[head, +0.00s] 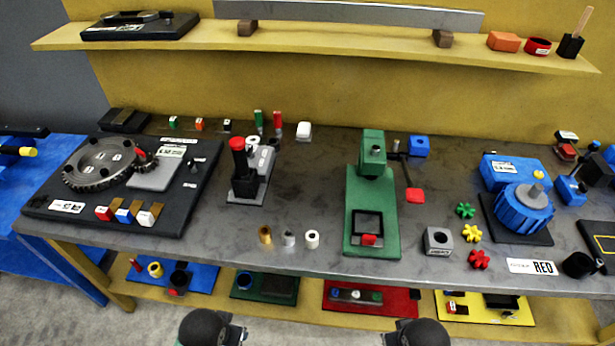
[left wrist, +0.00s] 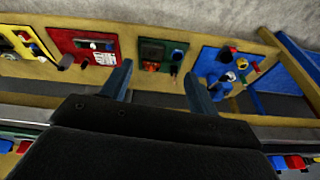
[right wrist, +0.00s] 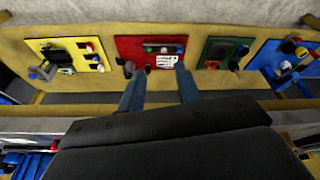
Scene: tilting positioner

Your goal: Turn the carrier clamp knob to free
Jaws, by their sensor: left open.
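I cannot tell which part is the carrier clamp knob; no label I can read names it. At the left, a dark board (head: 165,205) bears a large toothed wheel (head: 100,165), a small pinion (head: 143,158) and small dark knobs. At the right, a blue ribbed drum (head: 522,212) has a grey hub on top. My left gripper (left wrist: 157,80) is open and empty, its fingers apart above the lower shelf. My right gripper (right wrist: 160,85) is also open and empty. In the head view only dark rounded parts of my arms show at the bottom edge.
A green press (head: 371,200) and a black stand with a red top (head: 237,145) stand on the grey bench (head: 320,160). Loose coloured gears (head: 473,233) lie at right. Coloured trays fill the lower shelf (head: 310,315). A yellow shelf (head: 350,48) runs above. A blue table (head: 30,262) adjoins at left.

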